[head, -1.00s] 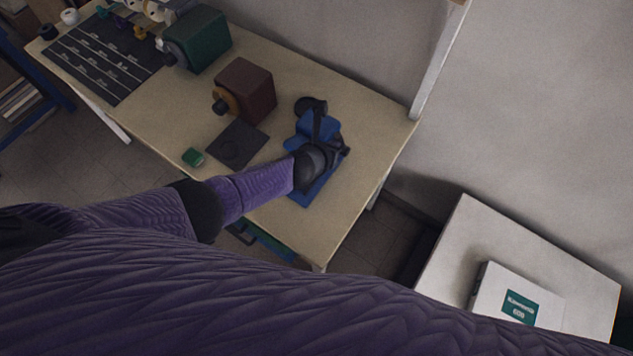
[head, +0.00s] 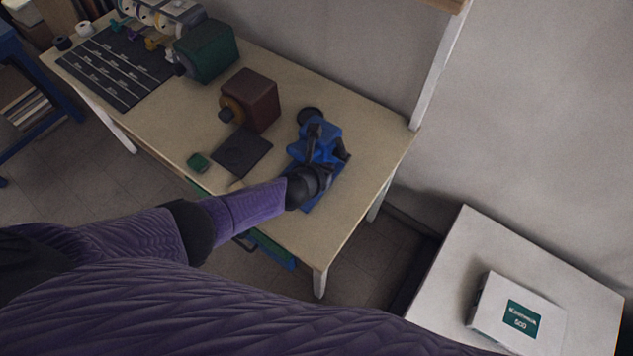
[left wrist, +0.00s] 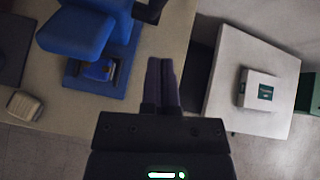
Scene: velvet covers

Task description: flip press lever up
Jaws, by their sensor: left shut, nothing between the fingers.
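The blue press (head: 322,150) stands on a blue base plate near the right end of the wooden workbench. It also shows in the left wrist view (left wrist: 80,32), at the upper left. A dark lever (head: 313,136) shows on the press in the head view; its exact angle is hard to tell. My left gripper (head: 322,178) is at the press's front side, partly covering the base. In the left wrist view its two fingers (left wrist: 161,75) are together and empty, to the right of the press and apart from its blue body. My right gripper is in neither view.
A green machine (head: 207,52) stands farther left. A white table (head: 450,270) with a white box (head: 517,312) stands at the right.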

